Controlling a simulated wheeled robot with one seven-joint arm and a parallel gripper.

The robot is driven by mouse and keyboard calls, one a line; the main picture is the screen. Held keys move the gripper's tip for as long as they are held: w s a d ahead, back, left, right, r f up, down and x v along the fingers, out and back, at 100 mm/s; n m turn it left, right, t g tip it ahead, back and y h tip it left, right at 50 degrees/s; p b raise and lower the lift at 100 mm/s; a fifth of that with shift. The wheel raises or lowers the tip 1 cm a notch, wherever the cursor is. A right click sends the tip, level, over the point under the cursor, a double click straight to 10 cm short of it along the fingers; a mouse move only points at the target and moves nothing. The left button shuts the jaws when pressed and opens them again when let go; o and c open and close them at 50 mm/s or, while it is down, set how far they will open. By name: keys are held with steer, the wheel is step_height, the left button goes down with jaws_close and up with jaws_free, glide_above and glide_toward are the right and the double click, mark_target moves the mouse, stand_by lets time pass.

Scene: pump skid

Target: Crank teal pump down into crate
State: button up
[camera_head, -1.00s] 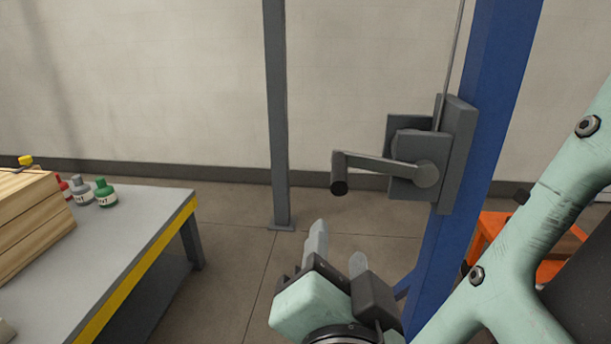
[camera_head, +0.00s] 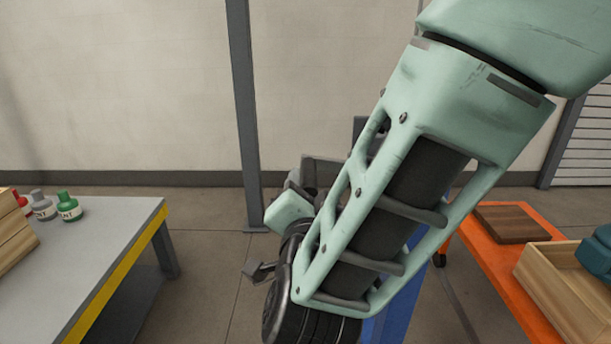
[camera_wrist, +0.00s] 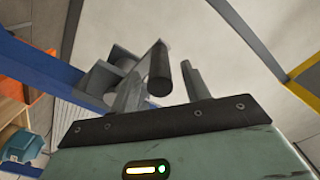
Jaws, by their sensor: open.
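In the wrist view my gripper (camera_wrist: 161,76) is open, one finger on each side of the dark cylindrical grip of the crank handle (camera_wrist: 158,68). I cannot tell whether a finger touches it. The grey winch (camera_wrist: 103,78) is behind it on a blue post (camera_wrist: 40,62). In the head view my arm hides most of the winch and my fingers. The teal pump (camera_head: 596,252) is cut off by the right edge, at the light wooden crate (camera_head: 552,288); whether it rests inside or hangs above is unclear. The pump also shows in the wrist view (camera_wrist: 22,150).
An orange cart (camera_head: 490,262) bears the crate and a brown board (camera_head: 510,222). A grey table (camera_head: 95,265) with yellow edging stands left, with several small bottles (camera_head: 68,207) and wooden boxes. A thin grey post (camera_head: 243,120) stands behind. Floor between table and post is clear.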

steer(key=shift+w, duration=1.25)
steer(key=shift+f, duration=0.1)
jaws_close()
